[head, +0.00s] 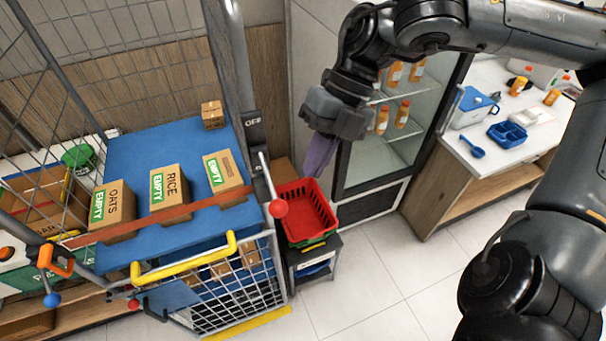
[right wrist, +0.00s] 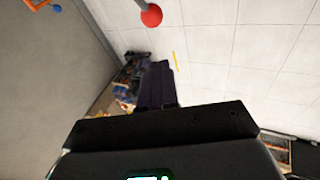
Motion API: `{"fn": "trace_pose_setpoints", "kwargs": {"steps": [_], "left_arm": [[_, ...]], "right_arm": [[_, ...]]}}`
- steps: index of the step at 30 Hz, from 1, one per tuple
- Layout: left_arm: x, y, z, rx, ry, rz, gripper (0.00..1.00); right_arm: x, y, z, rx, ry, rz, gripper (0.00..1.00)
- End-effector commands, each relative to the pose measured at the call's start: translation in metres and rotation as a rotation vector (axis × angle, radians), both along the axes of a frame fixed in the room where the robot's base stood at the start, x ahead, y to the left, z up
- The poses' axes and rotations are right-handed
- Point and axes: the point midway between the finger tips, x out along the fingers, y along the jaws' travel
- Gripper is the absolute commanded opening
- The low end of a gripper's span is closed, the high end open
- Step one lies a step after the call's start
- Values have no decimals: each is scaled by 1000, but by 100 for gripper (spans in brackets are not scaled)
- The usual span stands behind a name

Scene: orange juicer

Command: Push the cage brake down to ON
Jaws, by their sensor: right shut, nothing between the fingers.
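The cage brake is a thin metal lever with a red ball knob (head: 278,208) on the right post of the roll cage (head: 240,90). A dark plate marked OFF (head: 252,122) sits above the lever. The knob also shows at the top of the right wrist view (right wrist: 152,15). My right gripper (head: 319,158), with purple fingers, points down to the right of the lever and above the red basket. Its fingers (right wrist: 155,85) are shut and empty, apart from the knob. My left gripper is out of view.
A red basket (head: 322,222) stands on a small dark stand right of the cage. A glass-door fridge (head: 372,190) with bottles is behind my right gripper. The cage's blue shelf (head: 150,150) holds boxes behind an orange strap. The tiled floor (head: 370,270) is clear.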

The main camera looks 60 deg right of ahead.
Motion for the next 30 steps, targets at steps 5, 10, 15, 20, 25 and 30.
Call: {"fn": "trace_pose_setpoints", "kwargs": {"steps": [5, 10, 15, 20, 25, 30], "left_arm": [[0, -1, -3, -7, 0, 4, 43], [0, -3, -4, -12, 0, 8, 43], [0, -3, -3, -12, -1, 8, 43], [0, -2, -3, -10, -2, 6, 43], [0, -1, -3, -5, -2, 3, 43], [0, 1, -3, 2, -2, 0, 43]], "right_arm": [[-10, -9, 25, -1, -4, -3, 0], [-16, -14, 39, 0, -2, 0, 0], [-18, -15, 44, 0, 0, 1, 0], [-19, -15, 44, 0, 0, 1, 0], [-18, -15, 44, 0, 0, 1, 0], [-18, -15, 44, 1, -1, 1, 0]]}}
